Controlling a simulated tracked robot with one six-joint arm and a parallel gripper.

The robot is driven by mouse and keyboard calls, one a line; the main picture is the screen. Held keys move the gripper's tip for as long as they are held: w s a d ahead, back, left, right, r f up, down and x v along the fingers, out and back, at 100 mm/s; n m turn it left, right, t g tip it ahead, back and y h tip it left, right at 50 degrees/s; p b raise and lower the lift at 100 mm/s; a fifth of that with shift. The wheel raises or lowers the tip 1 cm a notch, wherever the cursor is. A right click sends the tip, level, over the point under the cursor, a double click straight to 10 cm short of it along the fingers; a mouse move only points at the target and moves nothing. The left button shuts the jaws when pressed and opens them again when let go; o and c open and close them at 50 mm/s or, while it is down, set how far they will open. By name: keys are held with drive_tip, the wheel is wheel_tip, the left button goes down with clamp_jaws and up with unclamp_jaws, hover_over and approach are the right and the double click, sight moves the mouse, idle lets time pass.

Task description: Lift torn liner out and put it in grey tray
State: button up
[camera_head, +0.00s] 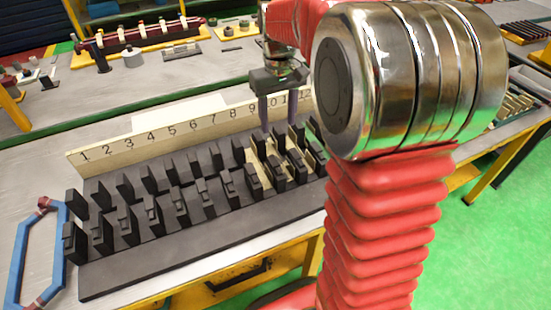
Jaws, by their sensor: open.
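The dark slotted block (150,262) lies on the bench below a cream number strip (120,148) marked from 1 upward. Cream liners (258,158) show among the dark teeth at the right end, below the numbers 9 to 12. I cannot tell which liner is torn. My gripper (279,124) is open and points down over this right end, near numbers 9 and 10. Its two fingers are apart, with no liner visible between them. Whether the tips touch a liner is unclear. My arm hides part of the right end. I cannot clearly make out the grey tray.
A blue hexagonal coil (18,262) with reddish corners lies left of the block. A rack of light pieces (515,103) stands at the right, beyond my arm. A second bench behind carries a dark red shaft (140,37) and small parts.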

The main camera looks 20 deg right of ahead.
approach(276, 153)
drive_tip(key=s+f, duration=0.1)
drive_tip(key=s, duration=0.2)
drive_tip(key=shift+a+f, duration=0.35)
drive_tip(key=shift+a, duration=0.05)
drive_tip(key=shift+a+f, duration=0.15)
drive_tip(key=shift+f, duration=1.15)
drive_tip(key=shift+a+f, duration=0.1)
drive_tip(key=shift+f, duration=1.2)
drive_tip(key=shift+c, duration=0.5)
drive_tip(key=c, duration=0.8)
